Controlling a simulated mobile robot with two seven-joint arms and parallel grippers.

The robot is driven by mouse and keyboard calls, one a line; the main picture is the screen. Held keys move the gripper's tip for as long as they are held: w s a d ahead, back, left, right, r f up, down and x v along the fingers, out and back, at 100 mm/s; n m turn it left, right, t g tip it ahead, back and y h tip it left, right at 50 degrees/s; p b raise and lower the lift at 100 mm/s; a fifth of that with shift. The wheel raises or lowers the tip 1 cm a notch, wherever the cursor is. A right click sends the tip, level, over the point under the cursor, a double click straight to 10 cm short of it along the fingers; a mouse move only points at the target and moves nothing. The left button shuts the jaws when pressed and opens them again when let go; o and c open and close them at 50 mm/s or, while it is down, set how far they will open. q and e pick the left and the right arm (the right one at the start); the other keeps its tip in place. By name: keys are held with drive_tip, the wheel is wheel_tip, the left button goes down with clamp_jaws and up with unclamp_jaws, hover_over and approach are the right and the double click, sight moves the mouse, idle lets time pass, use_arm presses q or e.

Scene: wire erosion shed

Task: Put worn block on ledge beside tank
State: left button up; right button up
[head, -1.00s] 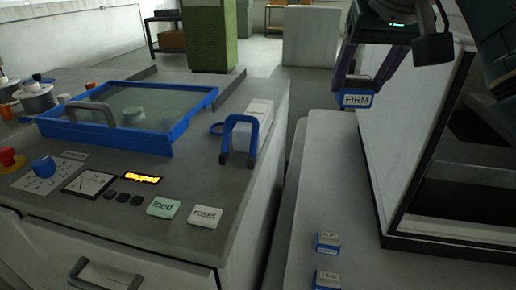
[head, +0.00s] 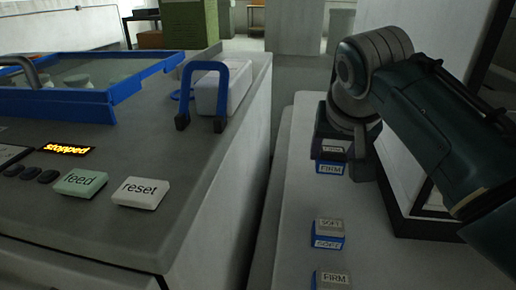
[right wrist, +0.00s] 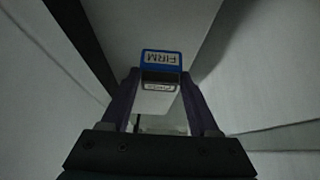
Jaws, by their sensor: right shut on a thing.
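A block labelled FIRM (head: 331,169), with a blue front and a pale labelled face, is in my right gripper (head: 334,152). It also shows in the right wrist view (right wrist: 162,62), where the two fingers of my right gripper (right wrist: 161,88) are shut on its sides. The block is over the pale ledge (head: 292,205); I cannot tell whether it touches it. The ledge runs beside a pale tank-like housing with a black lower frame (head: 398,205), partly hidden by my right arm. I see no clear wear on the block. My left gripper is out of view.
A SOFT block (head: 329,233) and another FIRM block (head: 332,279) stand on the ledge nearer me. Left is a grey machine with a blue-framed lid (head: 112,98), a blue handle (head: 222,95), feed (head: 81,182) and reset (head: 140,193) buttons. A gap separates machine and ledge.

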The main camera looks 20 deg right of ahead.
wheel_tip(320, 180, down, 7)
drive_tip(key=shift+r+b, duration=0.15)
drive_tip(key=shift+b, duration=0.9)
drive_tip(key=o, duration=1.4)
drive_tip(key=shift+c, duration=0.2)
